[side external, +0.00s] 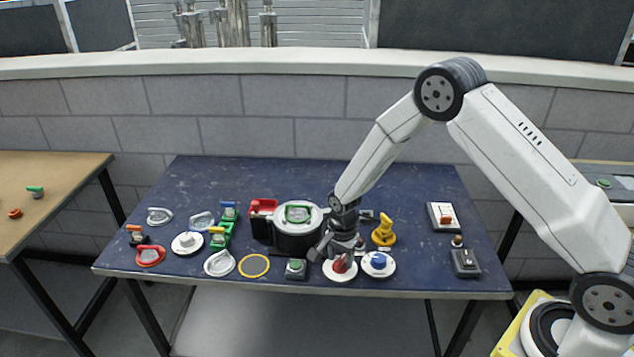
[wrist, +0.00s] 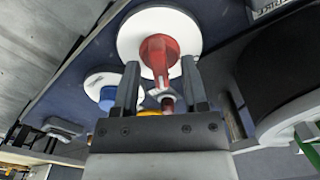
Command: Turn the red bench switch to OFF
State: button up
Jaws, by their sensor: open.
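A red switch knob (side external: 340,265) sits on a round white base (side external: 331,275) near the front edge of the blue bench. In the wrist view the red knob (wrist: 158,52) has a long handle pointing down the picture, on its white base (wrist: 187,27). My gripper (side external: 338,250) is pointed down, just above and behind the knob. In the wrist view my gripper (wrist: 160,66) is open, one finger on each side of the red handle. I cannot tell whether a finger touches it. Any ON or OFF marks are not readable.
A blue knob on a white base (side external: 391,269) stands close on the right, with a yellow knob (side external: 384,230) behind it. A green-button box (side external: 296,268) is close on the left. A black housing (side external: 262,229) stands left behind. The back of the bench (side external: 270,173) is clear.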

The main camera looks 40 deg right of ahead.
grip_shut()
jog(key=shift+n, duration=0.3)
jog(key=n, duration=1.1)
dwell(0.4)
jog(key=shift+n, duration=0.3)
grip_release()
